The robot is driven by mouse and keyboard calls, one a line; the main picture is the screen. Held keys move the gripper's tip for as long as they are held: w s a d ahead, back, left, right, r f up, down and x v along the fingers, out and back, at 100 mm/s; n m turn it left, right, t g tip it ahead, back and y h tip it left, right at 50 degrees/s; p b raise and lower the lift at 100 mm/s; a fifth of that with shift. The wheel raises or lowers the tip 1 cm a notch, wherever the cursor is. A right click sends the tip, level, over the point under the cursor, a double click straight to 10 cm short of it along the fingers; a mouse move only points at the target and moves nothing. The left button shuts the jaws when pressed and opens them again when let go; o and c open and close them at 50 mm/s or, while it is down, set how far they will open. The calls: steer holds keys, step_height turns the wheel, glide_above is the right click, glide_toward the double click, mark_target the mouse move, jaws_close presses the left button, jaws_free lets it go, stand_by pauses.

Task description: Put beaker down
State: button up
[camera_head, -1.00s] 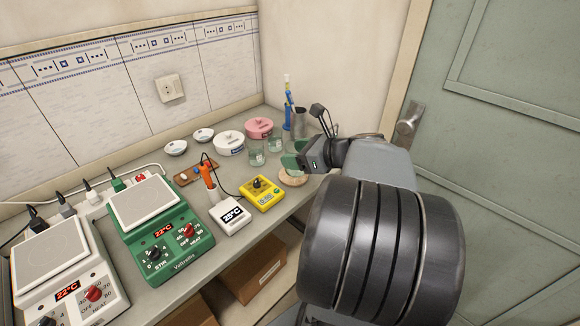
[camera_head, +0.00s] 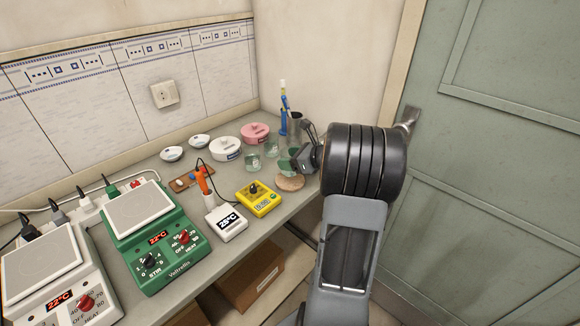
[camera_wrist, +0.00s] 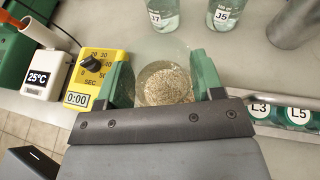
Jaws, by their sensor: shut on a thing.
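My gripper (camera_wrist: 165,78) is shut on a clear glass beaker (camera_wrist: 160,48), with one green finger on each side of it in the wrist view. A round, speckled cork mat (camera_head: 290,183) lies on the bench near its front edge. In the wrist view, the mat shows through the beaker, so the beaker is over it. I cannot tell whether the beaker touches the mat. In the head view, my gripper (camera_head: 289,160) is just behind and above the mat, and the beaker is hard to make out there.
Glass beakers (camera_head: 253,163) stand just behind, with a metal cylinder (camera_head: 294,124) and a blue stand (camera_head: 283,110) farther back. A yellow timer (camera_head: 259,197) and a 25°C thermometer (camera_head: 227,222) are to the left. Labelled green-capped bottles (camera_wrist: 298,116) are at right in the wrist view.

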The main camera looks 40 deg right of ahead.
steer(key=shift+f, duration=1.5)
steer(key=shift+f, duration=0.1)
steer(key=shift+f+b, duration=0.15)
steer(key=shift+b, duration=0.15)
steer(key=o, duration=1)
